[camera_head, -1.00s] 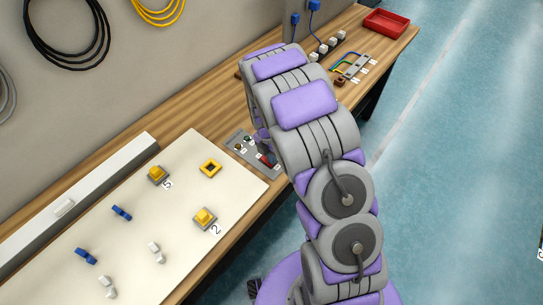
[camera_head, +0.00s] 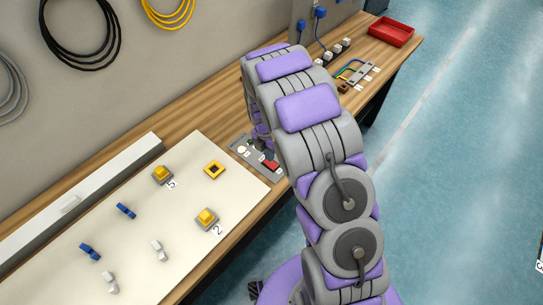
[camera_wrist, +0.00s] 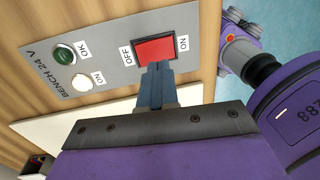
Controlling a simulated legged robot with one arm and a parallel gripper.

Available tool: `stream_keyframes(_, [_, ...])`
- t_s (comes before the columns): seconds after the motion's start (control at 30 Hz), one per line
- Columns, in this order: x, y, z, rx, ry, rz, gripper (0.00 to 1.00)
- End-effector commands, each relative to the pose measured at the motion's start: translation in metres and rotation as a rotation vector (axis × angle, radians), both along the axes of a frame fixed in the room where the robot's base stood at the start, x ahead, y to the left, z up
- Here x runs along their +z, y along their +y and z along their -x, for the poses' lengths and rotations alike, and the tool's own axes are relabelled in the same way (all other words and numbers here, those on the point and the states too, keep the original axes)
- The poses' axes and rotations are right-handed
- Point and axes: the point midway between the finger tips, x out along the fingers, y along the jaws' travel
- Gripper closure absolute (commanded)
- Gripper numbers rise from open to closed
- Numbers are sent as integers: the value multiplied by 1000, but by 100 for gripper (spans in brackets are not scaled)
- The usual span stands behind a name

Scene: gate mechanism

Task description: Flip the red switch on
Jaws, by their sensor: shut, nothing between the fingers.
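The red switch (camera_wrist: 155,48) is a square rocker on the grey "BENCH 24 V" panel (camera_wrist: 98,62). OFF is printed to its left and ON to its right in the wrist view. My gripper (camera_wrist: 158,68) is shut and empty. Its fingertips overlap the switch's lower edge in that view; I cannot tell whether they touch it. The rocker's tilt is not clear. A dark green round part (camera_wrist: 64,54) marked OK and a white one (camera_wrist: 82,80) marked ON sit on the panel. In the head view the red switch (camera_head: 270,165) shows beside my arm.
A cream board (camera_head: 150,230) with yellow, blue and white parts lies on the wooden bench left of the panel. Wired connectors (camera_head: 355,73) and a red tray (camera_head: 390,31) are at the far end. The wall is behind the bench; open floor (camera_head: 440,170) is at right.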

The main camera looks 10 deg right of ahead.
Motion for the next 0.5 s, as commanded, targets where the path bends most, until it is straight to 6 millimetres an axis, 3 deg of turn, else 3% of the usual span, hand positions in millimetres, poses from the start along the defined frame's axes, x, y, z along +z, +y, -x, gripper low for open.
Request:
stream_keyframes(0.03, [17,4,-2,1,-2,-3,100])
stream_keyframes(0.3, [71,6,4,-1,-1,5,100])
stream_keyframes(0.5, [98,10,8,-1,0,11,100])
